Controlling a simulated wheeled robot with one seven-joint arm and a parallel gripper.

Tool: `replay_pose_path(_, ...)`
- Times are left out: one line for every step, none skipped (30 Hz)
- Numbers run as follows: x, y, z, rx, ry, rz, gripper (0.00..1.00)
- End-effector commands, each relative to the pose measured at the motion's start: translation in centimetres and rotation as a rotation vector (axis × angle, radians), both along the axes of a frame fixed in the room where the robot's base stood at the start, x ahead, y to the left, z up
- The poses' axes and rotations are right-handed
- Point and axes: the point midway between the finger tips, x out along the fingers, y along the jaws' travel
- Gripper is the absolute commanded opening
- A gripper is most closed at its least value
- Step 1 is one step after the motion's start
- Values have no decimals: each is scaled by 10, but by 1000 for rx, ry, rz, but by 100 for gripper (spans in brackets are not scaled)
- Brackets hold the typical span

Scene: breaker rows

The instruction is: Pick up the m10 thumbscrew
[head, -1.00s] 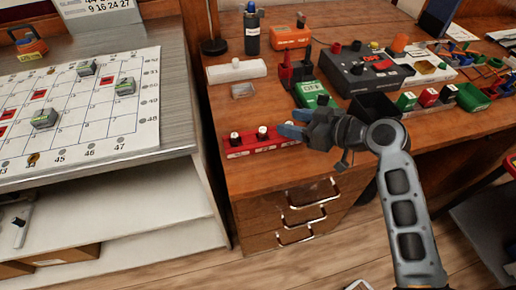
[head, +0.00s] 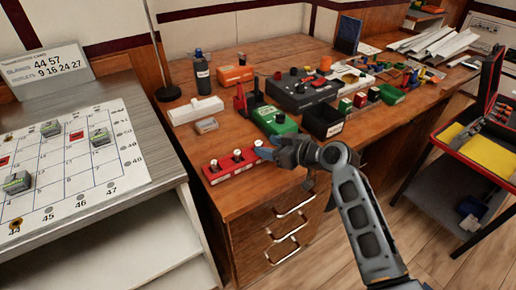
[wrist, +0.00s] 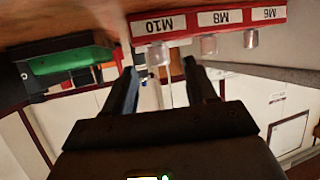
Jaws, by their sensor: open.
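A red rack (head: 222,169) lies near the front edge of the wooden desk with three thumbscrews standing in it. In the wrist view the rack (wrist: 240,18) appears upside down, with white labels M10, M8 and M6. The M10 thumbscrew (wrist: 160,54) is the clear-grey knob at the M10 end; in the head view it is the right-end one, mostly hidden by my fingers. My gripper (head: 268,151) is open at that end. In the wrist view my gripper (wrist: 161,66) has a fingertip on each side of the M10 thumbscrew, and contact cannot be told.
The M8 thumbscrew (wrist: 208,44) stands close beside one finger, with the M6 thumbscrew (wrist: 250,38) beyond it. A green box (head: 274,121) and a black bin (head: 322,121) stand behind my gripper. Drawers (head: 285,230) are below the desk edge.

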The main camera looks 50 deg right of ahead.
Motion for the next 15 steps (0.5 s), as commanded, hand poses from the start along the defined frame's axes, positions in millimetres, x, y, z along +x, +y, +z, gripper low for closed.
replay_pose_path(9, 1, 1, 1, -1, 2, 57)
replay_pose_path(13, 1, -1, 1, 0, 3, 57)
replay_pose_path(18, 1, -5, 2, 0, 1, 57)
replay_pose_path(21, 0, -6, 1, -1, 1, 57)
replay_pose_path(23, 0, -7, 1, -1, 1, 57)
replay_pose_path(26, 0, -8, 1, -1, 0, 57)
replay_pose_path(27, 0, -9, 0, 0, 0, 57)
replay_pose_path(28, 0, -10, 0, 0, 0, 57)
replay_pose_path(29, 0, -10, 0, 0, 0, 57)
replay_pose_path(29, 0, -11, 0, 1, 0, 57)
replay_pose_path(29, 0, -11, 0, 0, 0, 57)
replay_pose_path(29, 0, -11, 0, 0, 0, 57)
replay_pose_path(29, 0, -11, 0, 0, 0, 57)
replay_pose_path(29, 0, -11, 0, 0, 0, 57)
replay_pose_path(29, 0, -11, 0, 0, 0, 56)
